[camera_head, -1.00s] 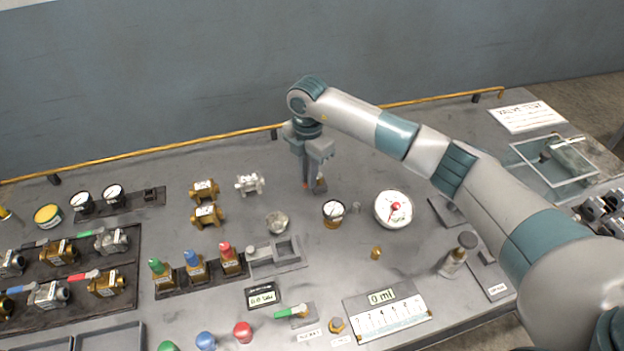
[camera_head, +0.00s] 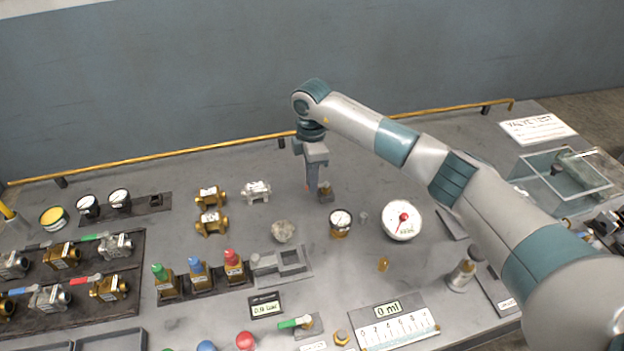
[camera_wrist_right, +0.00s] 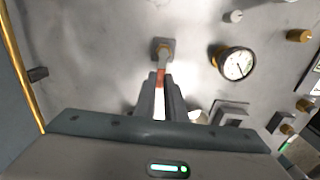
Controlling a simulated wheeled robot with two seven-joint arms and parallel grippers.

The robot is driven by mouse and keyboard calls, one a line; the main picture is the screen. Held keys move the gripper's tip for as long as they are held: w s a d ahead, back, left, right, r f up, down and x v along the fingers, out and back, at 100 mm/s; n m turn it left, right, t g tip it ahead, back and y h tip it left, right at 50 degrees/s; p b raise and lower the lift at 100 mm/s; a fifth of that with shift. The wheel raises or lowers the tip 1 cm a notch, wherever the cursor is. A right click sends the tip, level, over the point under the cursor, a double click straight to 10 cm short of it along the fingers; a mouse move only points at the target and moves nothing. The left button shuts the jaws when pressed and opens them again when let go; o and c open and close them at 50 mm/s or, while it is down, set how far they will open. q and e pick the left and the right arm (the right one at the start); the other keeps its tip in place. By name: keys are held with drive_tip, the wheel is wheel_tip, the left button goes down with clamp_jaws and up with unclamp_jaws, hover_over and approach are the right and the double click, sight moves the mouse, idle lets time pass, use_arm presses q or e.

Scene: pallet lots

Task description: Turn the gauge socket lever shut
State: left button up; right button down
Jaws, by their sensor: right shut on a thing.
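The gauge socket (camera_head: 326,195) is a small square brownish block on the bench, just right of my right gripper's fingertips (camera_head: 311,187). In the right wrist view the socket (camera_wrist_right: 163,47) has a short lever with an orange-red grip (camera_wrist_right: 160,78) pointing toward my gripper. The right gripper (camera_wrist_right: 160,88) is shut on this lever, with a finger on each side of it. The fingers hide part of the lever. My left gripper is not in view.
A small brass-based gauge (camera_head: 340,221) and a large white dial (camera_head: 402,220) stand to the right. A silver valve body (camera_head: 256,190) and brass ones (camera_head: 211,222) stand to the left. A yellow rail (camera_head: 150,157) runs along the back edge.

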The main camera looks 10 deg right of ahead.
drive_tip(key=shift+w+r, duration=0.1)
drive_tip(key=c, duration=1.8)
unclamp_jaws()
